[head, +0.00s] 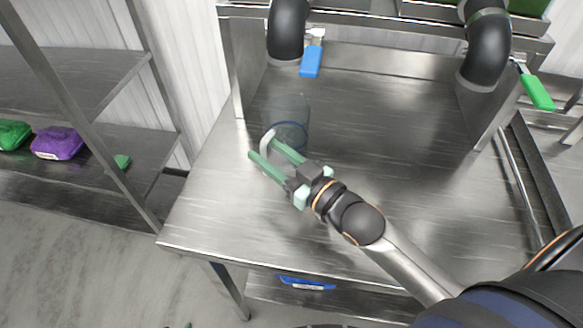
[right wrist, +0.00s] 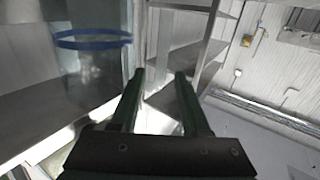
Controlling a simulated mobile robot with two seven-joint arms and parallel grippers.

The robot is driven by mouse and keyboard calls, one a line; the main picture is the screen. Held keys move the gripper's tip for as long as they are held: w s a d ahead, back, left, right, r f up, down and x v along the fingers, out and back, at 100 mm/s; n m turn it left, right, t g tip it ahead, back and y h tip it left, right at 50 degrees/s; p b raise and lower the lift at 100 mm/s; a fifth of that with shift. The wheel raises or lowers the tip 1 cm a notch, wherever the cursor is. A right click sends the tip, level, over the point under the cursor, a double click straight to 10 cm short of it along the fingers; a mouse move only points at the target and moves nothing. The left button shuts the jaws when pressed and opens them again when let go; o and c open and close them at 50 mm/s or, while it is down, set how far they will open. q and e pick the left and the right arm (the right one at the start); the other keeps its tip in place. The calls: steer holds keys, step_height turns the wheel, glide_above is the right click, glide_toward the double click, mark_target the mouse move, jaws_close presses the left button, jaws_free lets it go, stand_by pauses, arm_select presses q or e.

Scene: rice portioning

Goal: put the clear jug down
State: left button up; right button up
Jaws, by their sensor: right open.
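The clear jug (head: 291,108) stands upright on the steel table (head: 215,205), towards its back left. It is see-through with a blue ring, and its pale handle (head: 266,143) faces the front left. My right gripper (head: 261,147) is open, with its green fingers close to the handle; I cannot tell whether they touch it. In the right wrist view the jug (right wrist: 88,70) is at the left, beside the open fingers (right wrist: 160,75). My left gripper is not in view.
Black pipes with a blue lever (head: 311,61) and a green lever (head: 538,92) hang over the table's back. A rack at left holds a purple pack (head: 57,143) and a green pack (head: 13,134). The table's middle and right are clear.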

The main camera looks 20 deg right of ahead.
steer(key=v, duration=0.6)
steer(key=shift+s+d+b, duration=0.15)
steer(key=shift+s+b, duration=0.1)
steer(key=shift+b, duration=0.05)
